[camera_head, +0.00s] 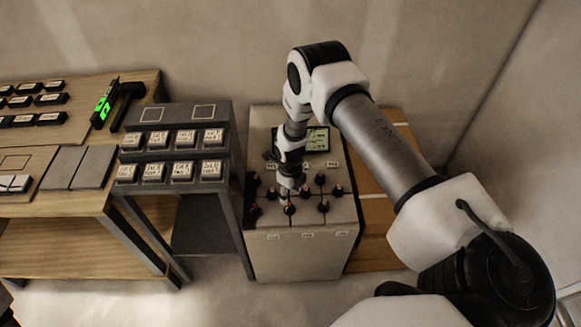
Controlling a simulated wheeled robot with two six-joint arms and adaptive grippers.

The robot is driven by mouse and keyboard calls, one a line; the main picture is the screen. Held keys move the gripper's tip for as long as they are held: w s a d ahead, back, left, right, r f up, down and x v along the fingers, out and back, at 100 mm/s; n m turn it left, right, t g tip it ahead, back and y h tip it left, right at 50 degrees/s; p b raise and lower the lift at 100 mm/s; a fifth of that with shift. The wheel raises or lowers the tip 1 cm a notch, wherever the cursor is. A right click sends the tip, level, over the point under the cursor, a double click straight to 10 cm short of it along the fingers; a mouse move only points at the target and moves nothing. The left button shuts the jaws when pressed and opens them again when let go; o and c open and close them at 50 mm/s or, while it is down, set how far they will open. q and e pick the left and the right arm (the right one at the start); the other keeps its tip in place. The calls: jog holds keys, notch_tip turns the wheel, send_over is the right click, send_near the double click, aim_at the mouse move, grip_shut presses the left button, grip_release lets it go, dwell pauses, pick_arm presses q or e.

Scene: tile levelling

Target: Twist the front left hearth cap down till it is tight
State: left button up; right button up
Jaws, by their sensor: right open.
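The light cabinet (300,258) has a tiled top carrying several small dark caps with red-orange marks. A cap at the front left (256,210) stands near the left edge of the top. Another cap (290,208) stands in the middle of the front row, and one (324,206) is to its right. My right gripper (290,193) points down over the top, just behind and above the middle front cap, right of the front left cap. It is open; I cannot tell whether it touches a cap. The gripper hides part of the top behind it. My left gripper is out of view.
A small screen (317,139) stands at the back of the cabinet. A dark rack (186,145) with labelled boxes stands close on the left. A wooden bench (75,205) is further left, with a green-lit tool (106,103) on it. Wooden boards (375,213) lie right of the cabinet.

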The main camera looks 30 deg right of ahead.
notch_tip(320, 180, up, 4)
jog(key=shift+r, duration=0.25)
jog(key=s+a+n, duration=0.3)
jog(key=s+n, duration=0.6)
jog(key=n, duration=0.1)
jog(key=s+a+r+n, duration=0.1)
jog(key=s+a+n, duration=0.1)
jog(key=s+n, duration=0.7)
jog(key=s+a+n, duration=0.3)
jog(key=s+n, duration=0.7)
jog(key=n, duration=0.3)
jog(key=shift+a+r, duration=0.15)
jog(key=shift+a, duration=0.15)
